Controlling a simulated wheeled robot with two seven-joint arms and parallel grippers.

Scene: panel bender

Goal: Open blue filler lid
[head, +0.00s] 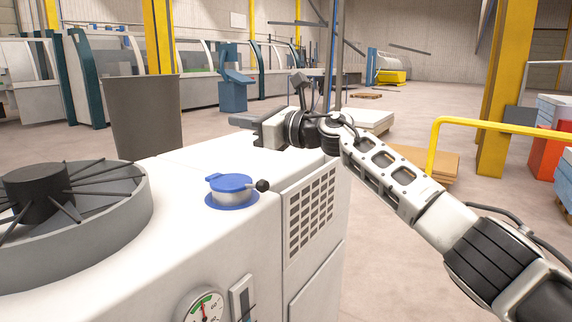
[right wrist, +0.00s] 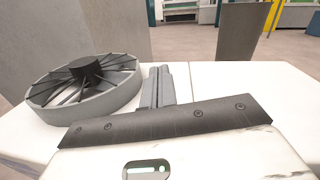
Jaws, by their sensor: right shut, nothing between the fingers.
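The blue filler lid (head: 230,182) sits flat and closed on a short pale neck with a blue ring around its base, on top of the white machine cabinet (head: 150,245). A black ball knob (head: 262,186) sticks out from the lid's right side. My right gripper (head: 241,122) is above the far part of the cabinet, behind the lid and apart from it. Its fingers point left and are shut and empty; they also show together in the right wrist view (right wrist: 159,72). The lid does not show in the right wrist view. My left gripper is in neither view.
A round fan housing (head: 70,215) rises from the cabinet top left of the lid; it also shows in the right wrist view (right wrist: 85,85). A dark grey bin-like column (head: 146,115) stands behind the cabinet. A yellow rail (head: 432,145) is at right. The cabinet top around the lid is clear.

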